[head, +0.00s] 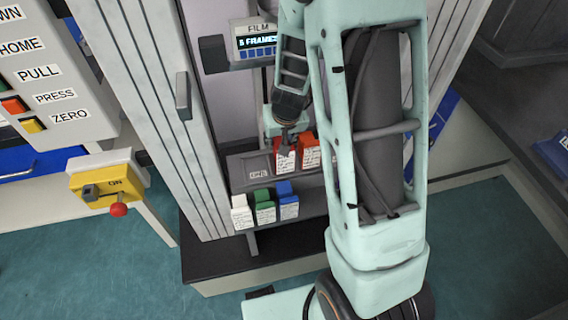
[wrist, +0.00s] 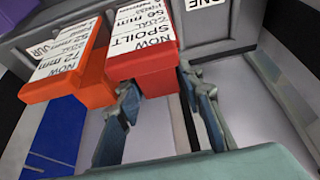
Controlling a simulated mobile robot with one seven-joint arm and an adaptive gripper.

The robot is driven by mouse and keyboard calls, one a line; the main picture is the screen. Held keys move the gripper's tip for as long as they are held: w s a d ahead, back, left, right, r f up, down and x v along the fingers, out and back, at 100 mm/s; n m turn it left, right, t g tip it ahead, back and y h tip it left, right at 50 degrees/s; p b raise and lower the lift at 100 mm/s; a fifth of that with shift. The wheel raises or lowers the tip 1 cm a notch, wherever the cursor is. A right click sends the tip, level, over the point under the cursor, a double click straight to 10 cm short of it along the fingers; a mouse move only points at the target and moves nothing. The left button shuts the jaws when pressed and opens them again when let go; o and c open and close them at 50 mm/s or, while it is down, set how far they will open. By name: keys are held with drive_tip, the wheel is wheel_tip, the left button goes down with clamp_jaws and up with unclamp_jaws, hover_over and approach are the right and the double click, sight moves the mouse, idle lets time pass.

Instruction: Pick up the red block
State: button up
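The red block (head: 285,158) has a white label and stands on the upper grey ledge beside an orange block. In the wrist view the red block (wrist: 142,62) is close and its label reads "NOW SPOILT". My gripper (head: 289,138) is at the red block in the head view. In the wrist view my gripper (wrist: 156,82) has its fingers apart, one tip at the block's lower left face and one at its right edge. Whether either finger touches the block cannot be told. The block's far side is hidden.
The orange block (head: 310,150) is directly right of the red one and close to the left finger in the wrist view (wrist: 70,75). White (head: 241,212), green (head: 264,206) and blue (head: 287,200) blocks stand on a lower shelf. A grey door panel (head: 160,100) is at left.

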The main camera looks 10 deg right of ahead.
clamp_jaws()
